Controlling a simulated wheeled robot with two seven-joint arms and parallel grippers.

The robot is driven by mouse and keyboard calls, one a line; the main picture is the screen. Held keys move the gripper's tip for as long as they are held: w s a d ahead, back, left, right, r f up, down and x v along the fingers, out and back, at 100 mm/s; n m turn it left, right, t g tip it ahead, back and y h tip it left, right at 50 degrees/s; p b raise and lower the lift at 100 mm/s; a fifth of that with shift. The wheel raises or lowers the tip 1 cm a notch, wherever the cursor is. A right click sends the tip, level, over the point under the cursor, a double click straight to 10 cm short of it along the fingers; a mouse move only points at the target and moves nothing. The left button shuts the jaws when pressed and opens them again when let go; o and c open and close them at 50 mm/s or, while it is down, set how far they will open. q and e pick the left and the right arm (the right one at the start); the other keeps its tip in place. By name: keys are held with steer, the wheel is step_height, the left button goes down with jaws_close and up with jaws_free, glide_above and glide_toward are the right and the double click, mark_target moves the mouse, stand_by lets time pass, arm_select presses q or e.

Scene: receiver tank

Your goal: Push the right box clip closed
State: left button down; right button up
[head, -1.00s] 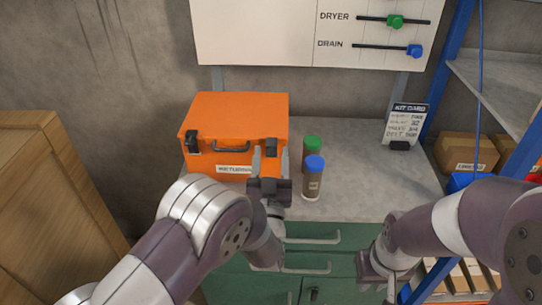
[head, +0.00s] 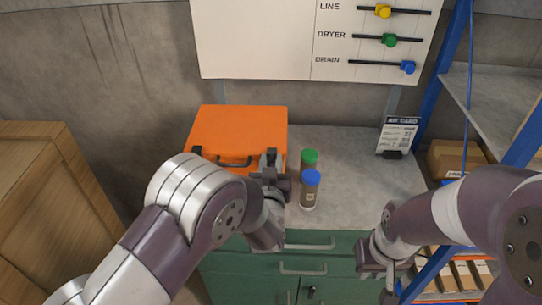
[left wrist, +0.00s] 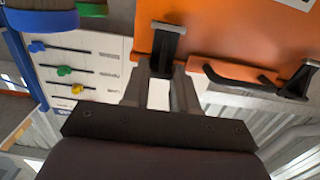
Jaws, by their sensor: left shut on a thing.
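The orange box (head: 238,125) stands on the counter with its lid down; it also shows in the left wrist view (left wrist: 225,35). Its dark right clip (left wrist: 167,40) is on the front face, beside the handle (left wrist: 235,76). My left gripper (head: 270,158) is at the box's right front, its fingers shut on the right clip; in the left wrist view the fingers (left wrist: 158,92) reach up to it. The clip's exact angle is hard to tell. My arm hides much of the box front. My right gripper (head: 383,283) hangs low at the right, away from the box; its jaw gap is unclear.
A blue-capped bottle (head: 310,190) and a green-capped bottle (head: 308,158) stand just right of my left gripper. A kit card (head: 398,135) stands farther right. The counter (head: 355,175) between is clear. A blue-framed shelf (head: 490,90) is at the right.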

arm_select(q)
steer(key=c, duration=0.9)
jaws_free()
steer(key=s, duration=0.4)
steer(key=s+b, duration=0.1)
steer(key=s, duration=0.3)
steer(key=s+b, duration=0.1)
steer(key=s, duration=0.3)
steer(key=shift+s+r, duration=0.25)
steer(key=shift+s, duration=0.05)
